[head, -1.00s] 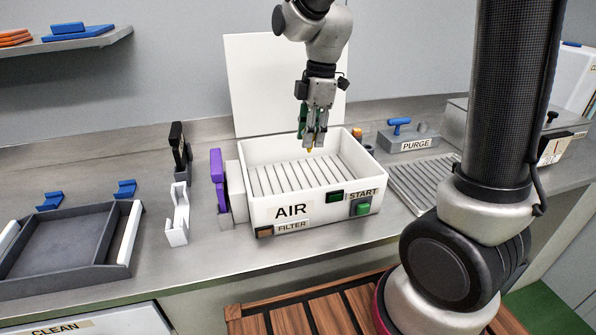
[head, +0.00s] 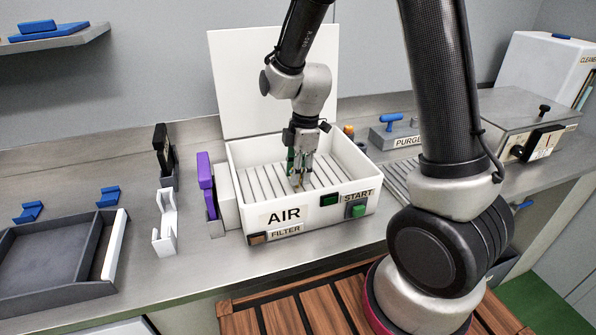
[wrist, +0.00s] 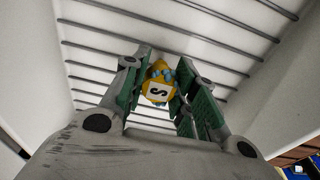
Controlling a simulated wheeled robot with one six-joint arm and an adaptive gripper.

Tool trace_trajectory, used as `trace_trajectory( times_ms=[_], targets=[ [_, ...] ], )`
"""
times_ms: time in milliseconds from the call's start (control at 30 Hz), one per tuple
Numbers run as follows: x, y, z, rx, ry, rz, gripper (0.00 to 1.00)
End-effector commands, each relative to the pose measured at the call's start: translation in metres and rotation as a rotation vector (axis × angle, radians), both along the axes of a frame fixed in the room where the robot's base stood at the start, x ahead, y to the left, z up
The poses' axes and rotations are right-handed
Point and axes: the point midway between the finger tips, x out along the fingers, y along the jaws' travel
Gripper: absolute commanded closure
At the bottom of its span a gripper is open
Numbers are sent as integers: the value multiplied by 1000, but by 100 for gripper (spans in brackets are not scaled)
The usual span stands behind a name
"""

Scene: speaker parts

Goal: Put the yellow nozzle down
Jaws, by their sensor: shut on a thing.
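The yellow nozzle (wrist: 157,83) shows between the two fingers of my gripper (wrist: 157,88) in the wrist view. It has blue bits on it and a white label with a dark mark like an S. My gripper (head: 299,182) is shut on it, low inside the white box marked AIR (head: 283,215). In the head view the nozzle is mostly hidden by the fingers, with only a small tip below them. The slatted floor of the box (head: 262,178) lies under the fingertips. I cannot tell if the nozzle touches it.
The box walls surround my gripper, and its white lid (head: 272,80) stands open behind. A purple-handled part (head: 205,180) and a white bracket (head: 165,225) stand to the left. A grey PURGE block (head: 395,135) is at the right. The slatted floor around the gripper is clear.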

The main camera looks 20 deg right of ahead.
Motion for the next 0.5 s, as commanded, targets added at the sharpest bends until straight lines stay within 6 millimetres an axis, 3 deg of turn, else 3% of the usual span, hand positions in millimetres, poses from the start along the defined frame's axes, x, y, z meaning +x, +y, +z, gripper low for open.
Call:
trace_trajectory(
  times_ms=[300, 333, 433, 500],
  targets=[
    [0, 0, -2, 1, -1, 0, 93],
    [0, 0, -2, 1, -2, -1, 68],
    [0, 0, -2, 1, -2, 0, 50],
    [0, 0, -2, 1, -2, 0, 50]
  ],
)
